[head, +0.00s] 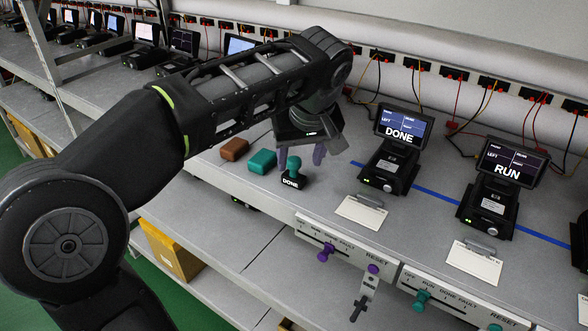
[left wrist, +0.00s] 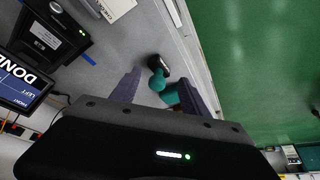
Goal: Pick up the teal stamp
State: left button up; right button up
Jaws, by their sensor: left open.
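The teal stamp (head: 293,168) stands upright on the grey shelf, with a rounded teal handle and a black base lettered DONE. In the left wrist view the teal stamp (left wrist: 156,78) shows between my fingers, closer to the left one. My left gripper (head: 301,157) is open, its two purple fingers pointing down close to the stamp's handle. The left wrist view also shows my left gripper (left wrist: 165,86) apart and empty. I cannot tell whether a finger touches the stamp. My right gripper is out of view.
A teal block (head: 262,161) and a brown block (head: 234,149) lie left of the stamp. A device reading DONE (head: 402,125) and one reading RUN (head: 509,165) stand to the right. A white card (head: 361,212) lies near the shelf's front edge, above panels with knobs.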

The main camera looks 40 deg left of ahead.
aim_at(294, 159)
pick_arm(q)
jog(key=shift+w+a, duration=0.65)
jog(key=shift+a, duration=0.1)
jog(key=shift+w+a+r+p, duration=0.15)
jog(key=shift+w+a+p, duration=0.15)
jog(key=shift+a+p, duration=0.2)
jog(key=p+x, duration=0.1)
jog(key=x, duration=0.4)
grip_shut()
dwell(0.4)
